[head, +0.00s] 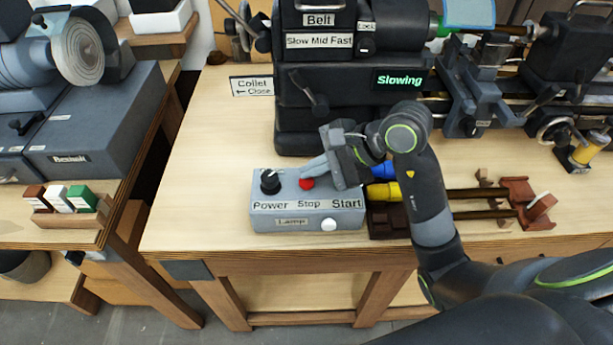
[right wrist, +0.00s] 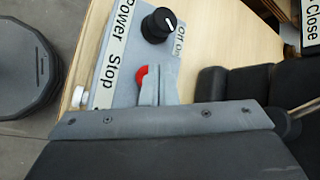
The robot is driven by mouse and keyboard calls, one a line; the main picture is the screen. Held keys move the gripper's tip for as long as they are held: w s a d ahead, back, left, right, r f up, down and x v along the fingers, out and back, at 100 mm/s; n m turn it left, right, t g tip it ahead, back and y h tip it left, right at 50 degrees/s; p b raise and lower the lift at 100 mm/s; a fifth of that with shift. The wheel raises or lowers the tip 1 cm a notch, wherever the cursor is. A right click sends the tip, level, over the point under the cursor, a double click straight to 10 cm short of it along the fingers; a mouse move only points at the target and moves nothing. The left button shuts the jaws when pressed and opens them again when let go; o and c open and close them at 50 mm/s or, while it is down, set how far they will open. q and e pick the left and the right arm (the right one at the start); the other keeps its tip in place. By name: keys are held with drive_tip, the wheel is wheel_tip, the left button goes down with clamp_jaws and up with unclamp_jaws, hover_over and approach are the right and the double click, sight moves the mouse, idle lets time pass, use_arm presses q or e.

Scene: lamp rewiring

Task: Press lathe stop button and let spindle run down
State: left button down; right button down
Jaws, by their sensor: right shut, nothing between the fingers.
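The grey control box (head: 308,220) sits on the bench in front of the lathe, with Power, Stop and Start labels. The red stop button (head: 306,184) is on its top; in the right wrist view the red button (right wrist: 142,76) shows partly behind my fingers. My right gripper (head: 304,172) is shut and empty, its fingertips at the stop button; I cannot tell whether they touch it. The black power knob (head: 270,181) is left of the button. The lathe (head: 345,95) shows a green "Slowing" display (head: 399,81). The start button is hidden by my gripper. My left gripper is out of view.
Yellow-handled (head: 384,192) and blue-handled tools lie in a rack right of the box. A "Collet Close" sign (head: 252,86) stands at the lathe's left. The bench (head: 205,170) is clear left of the box. A grinder (head: 80,50) stands on the left bench.

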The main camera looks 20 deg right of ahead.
sight(313, 181)
drive_tip(key=shift+r, duration=0.35)
drive_tip(key=shift+r+p, duration=1.4)
drive_tip(key=shift+r, duration=1.15)
